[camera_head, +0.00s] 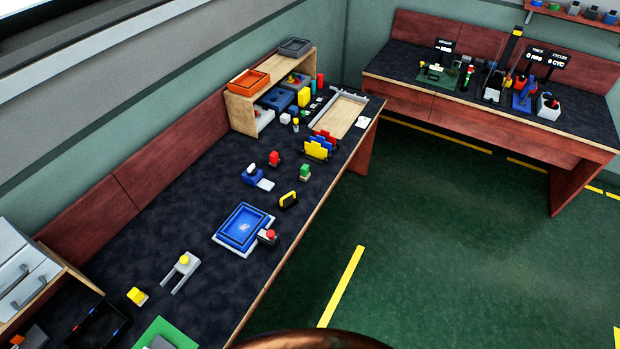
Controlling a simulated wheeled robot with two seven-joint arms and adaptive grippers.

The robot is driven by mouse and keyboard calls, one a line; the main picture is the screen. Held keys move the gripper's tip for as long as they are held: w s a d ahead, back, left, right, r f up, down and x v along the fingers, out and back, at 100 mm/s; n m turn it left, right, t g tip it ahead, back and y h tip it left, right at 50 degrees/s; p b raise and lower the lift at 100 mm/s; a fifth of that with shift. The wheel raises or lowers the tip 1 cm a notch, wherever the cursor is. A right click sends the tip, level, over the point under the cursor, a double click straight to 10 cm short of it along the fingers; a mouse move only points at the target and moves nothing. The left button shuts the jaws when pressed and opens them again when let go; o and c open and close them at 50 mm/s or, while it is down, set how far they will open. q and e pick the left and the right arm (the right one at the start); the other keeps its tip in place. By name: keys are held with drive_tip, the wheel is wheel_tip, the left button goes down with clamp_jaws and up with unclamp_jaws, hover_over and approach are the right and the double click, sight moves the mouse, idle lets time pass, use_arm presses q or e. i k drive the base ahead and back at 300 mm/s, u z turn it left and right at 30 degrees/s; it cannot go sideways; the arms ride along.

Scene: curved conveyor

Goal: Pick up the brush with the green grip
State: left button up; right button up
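I cannot make out a brush with certainty. A small upright piece with a green top (305,171) stands near the front edge of the long dark bench, but it is too small to tell whether it is a brush. Beside it are a dark piece with a yellow arched handle (289,198) and a small red-topped piece (274,158). Neither of my grippers shows in the head view.
A second bench (440,105) stands at the back right. The green floor (440,250) between is clear.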

sight(305, 173)
drive_tip(key=u, duration=0.05)
drive_tip(key=k, duration=0.35)
drive_tip(key=z, duration=0.75)
drive_tip(key=i, duration=0.85)
drive_tip(key=z, duration=0.2)
